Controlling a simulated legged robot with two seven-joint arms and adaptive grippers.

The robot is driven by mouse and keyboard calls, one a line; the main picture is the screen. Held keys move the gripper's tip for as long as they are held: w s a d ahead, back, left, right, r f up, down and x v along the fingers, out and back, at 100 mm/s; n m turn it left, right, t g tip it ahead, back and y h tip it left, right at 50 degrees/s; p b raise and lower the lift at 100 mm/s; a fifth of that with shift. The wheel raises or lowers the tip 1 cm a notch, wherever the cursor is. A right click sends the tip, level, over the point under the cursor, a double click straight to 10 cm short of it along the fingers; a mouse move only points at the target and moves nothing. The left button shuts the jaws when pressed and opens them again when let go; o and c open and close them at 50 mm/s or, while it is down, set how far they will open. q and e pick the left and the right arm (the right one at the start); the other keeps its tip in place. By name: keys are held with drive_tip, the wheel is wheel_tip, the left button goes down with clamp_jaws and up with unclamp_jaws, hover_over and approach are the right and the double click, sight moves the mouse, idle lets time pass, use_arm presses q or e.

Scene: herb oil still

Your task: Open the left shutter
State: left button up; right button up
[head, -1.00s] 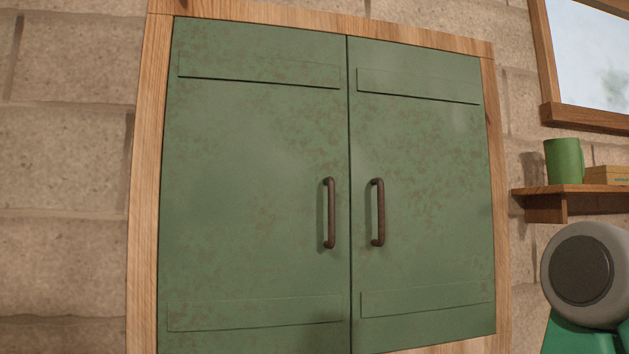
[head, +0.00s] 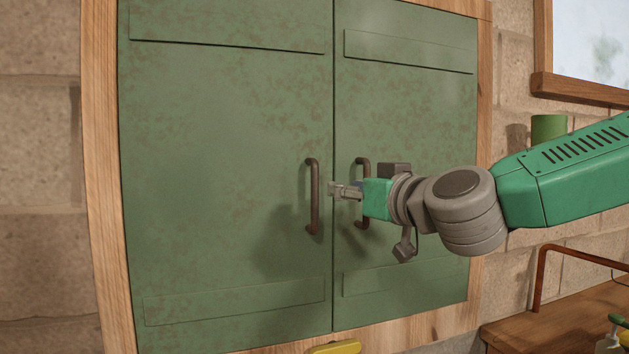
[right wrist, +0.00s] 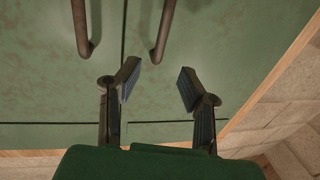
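The left shutter (head: 215,130) is a worn green door panel and stands shut in its wooden frame. Its brown vertical bar handle (head: 313,200) is by the centre seam. The right shutter (head: 410,110) is also shut; its handle (head: 360,165) is partly behind my right gripper. My right gripper (head: 338,190) is in front of the seam, just right of the left handle, with nothing held. In the right wrist view, its two fingers (right wrist: 157,84) are apart, and the left handle (right wrist: 82,28) is beyond them, not between them. My left gripper is out of view.
The wooden frame (head: 100,200) surrounds the shutters on a block wall. At the right are a green mug (head: 547,127), a window frame (head: 580,88), and a copper-coloured pipe (head: 541,275) above a wooden surface (head: 500,335). A yellow object (head: 337,348) shows at the bottom edge.

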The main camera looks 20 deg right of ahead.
sight(317, 183)
drive_tip(key=p+x, duration=0.1)
drive_tip(key=x, duration=1)
drive_tip(key=shift+w+a, duration=0.1)
drive_tip(key=shift+w, duration=0.05)
clamp_jaws()
